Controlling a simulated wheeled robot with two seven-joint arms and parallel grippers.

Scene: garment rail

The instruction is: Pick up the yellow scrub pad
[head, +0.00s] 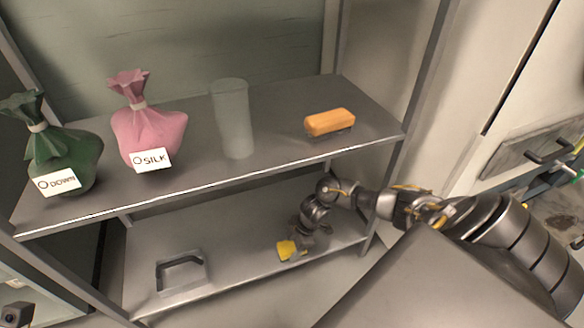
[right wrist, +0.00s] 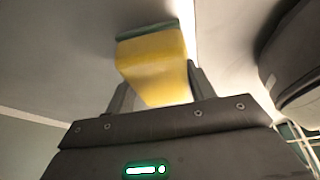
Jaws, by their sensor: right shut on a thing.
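The yellow scrub pad (head: 286,250) is at the lower shelf, near its front edge and right of the middle. My right gripper (head: 294,250) reaches in over the lower shelf from the right and is shut on it. In the right wrist view the pad (right wrist: 152,66) sits between the two fingers (right wrist: 157,88); it is yellow with a dark green layer along its far edge. That edge is close to a grey surface, and I cannot tell whether they touch. My left gripper is not in view.
The upper shelf (head: 275,150) holds a green sack (head: 62,150) labelled DOWN, a pink sack (head: 148,128) labelled SILK, a frosted cylinder (head: 233,120) and an orange block (head: 329,122). A grey metal bracket (head: 181,273) lies at left on the lower shelf (head: 225,250). A shelf post (head: 420,80) stands at right.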

